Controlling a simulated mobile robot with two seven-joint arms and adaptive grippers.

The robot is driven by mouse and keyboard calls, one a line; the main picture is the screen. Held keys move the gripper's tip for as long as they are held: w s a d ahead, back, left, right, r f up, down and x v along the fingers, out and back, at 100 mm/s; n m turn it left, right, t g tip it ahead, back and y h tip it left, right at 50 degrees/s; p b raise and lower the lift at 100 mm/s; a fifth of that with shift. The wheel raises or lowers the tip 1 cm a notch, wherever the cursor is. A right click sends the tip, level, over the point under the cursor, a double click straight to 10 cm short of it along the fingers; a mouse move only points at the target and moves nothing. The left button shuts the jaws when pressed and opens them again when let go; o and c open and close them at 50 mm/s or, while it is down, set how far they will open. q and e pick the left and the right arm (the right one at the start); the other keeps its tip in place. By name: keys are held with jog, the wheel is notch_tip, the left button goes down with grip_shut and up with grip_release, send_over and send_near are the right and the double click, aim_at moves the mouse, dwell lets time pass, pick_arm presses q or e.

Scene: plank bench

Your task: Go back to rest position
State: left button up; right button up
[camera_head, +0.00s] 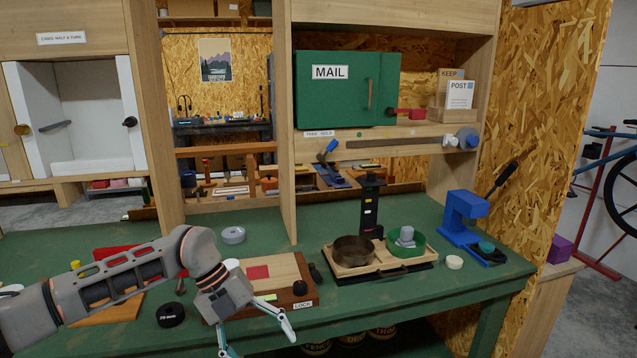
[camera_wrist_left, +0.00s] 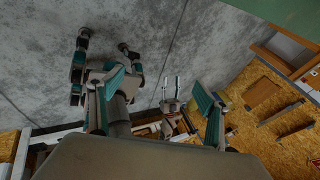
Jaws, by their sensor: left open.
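My left arm comes in from the left in the head view, over the front of the green bench (camera_head: 385,290). My left gripper (camera_head: 258,344) is open, its two fingers spread, in front of the wooden box labelled LOCK (camera_head: 292,268). No object shows between its fingers. In the left wrist view the open fingers (camera_wrist_left: 155,112) stand wide apart, with grey floor and parts of my own body beyond them.
A black roll (camera_head: 171,315) and an orange board lie close to my left arm. A tray with a round pan (camera_head: 353,250) and a green bowl (camera_head: 404,243) stands right of the LOCK box. A blue press (camera_head: 464,217) stands farther right. The bench's front right is mostly clear.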

pick_arm(q)
jog(key=s+d+r+n+t+h, duration=0.2)
jog(key=s+d+h, duration=0.2)
jog(key=d+h, duration=0.4)
jog(key=s+d+r+n+t+h, duration=0.25)
jog(key=s+d+h, duration=0.25)
jog(key=d, duration=0.6)
jog(key=w+a+f+n+t+y, duration=0.3)
jog(key=a+f+n+t+y, duration=0.6)
jog(key=a+f+n+t, duration=0.65)
jog(key=s+a+f+n+g+y, duration=0.7)
jog(key=s+a+f+n, duration=0.2)
jog(key=s+a+f, duration=0.4)
jog(key=shift+s+f+y, duration=0.3)
jog(key=shift+s+f, duration=0.65)
jog(key=shift+s, duration=0.3)
